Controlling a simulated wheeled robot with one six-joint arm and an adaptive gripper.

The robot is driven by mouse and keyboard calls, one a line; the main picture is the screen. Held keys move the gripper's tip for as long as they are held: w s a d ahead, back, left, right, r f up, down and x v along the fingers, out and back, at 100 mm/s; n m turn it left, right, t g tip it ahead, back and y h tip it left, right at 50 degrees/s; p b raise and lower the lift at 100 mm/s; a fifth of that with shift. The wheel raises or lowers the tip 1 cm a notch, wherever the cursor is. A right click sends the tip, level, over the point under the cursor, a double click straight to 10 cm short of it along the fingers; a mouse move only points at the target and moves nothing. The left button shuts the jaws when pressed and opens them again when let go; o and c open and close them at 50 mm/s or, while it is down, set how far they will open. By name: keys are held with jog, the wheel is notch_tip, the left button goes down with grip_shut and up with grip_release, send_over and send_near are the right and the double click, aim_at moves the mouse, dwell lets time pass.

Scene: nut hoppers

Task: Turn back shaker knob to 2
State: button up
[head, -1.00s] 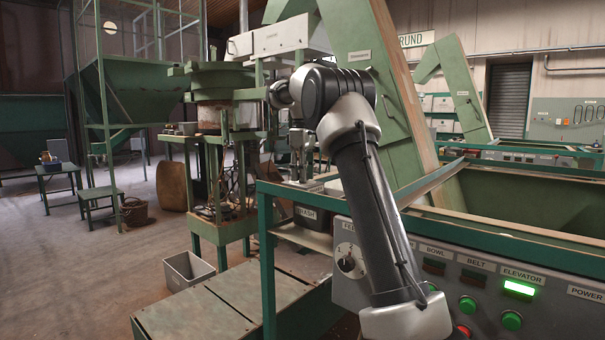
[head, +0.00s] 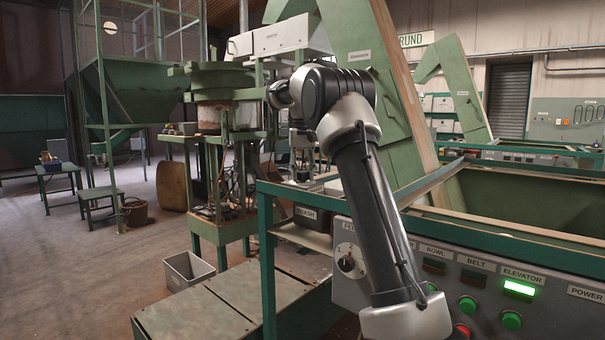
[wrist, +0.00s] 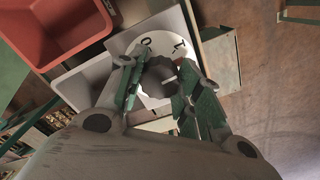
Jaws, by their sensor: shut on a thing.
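In the wrist view a round dark grey knob (wrist: 157,74) with a pale pointer mark sits on a white dial plate (wrist: 150,47). The printed 0 and another digit that looks like a 1 show above the knob; other marks are covered by the fingers. My gripper (wrist: 160,90) is shut on the knob, with one green-padded finger on each side. I cannot tell exactly which mark the pointer faces. In the head view my gripper (head: 302,168) is small, behind my arm, above the far end of the bench; the held knob cannot be made out there.
A red bin (wrist: 48,52) lies close to the dial in the wrist view. In the head view a front panel carries another dial knob (head: 347,263), labelled buttons and a lit green elevator lamp (head: 518,288). A grey bin (head: 188,270) stands on open floor at left.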

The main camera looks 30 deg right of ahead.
aim_at(302, 172)
jog(key=m, duration=0.6)
jog(key=shift+m, duration=0.4)
dwell(0.3)
jog(key=o, duration=1)
jog(key=shift+o, duration=0.2)
notch_tip(302, 172, up, 12)
jog(key=shift+r, duration=0.1)
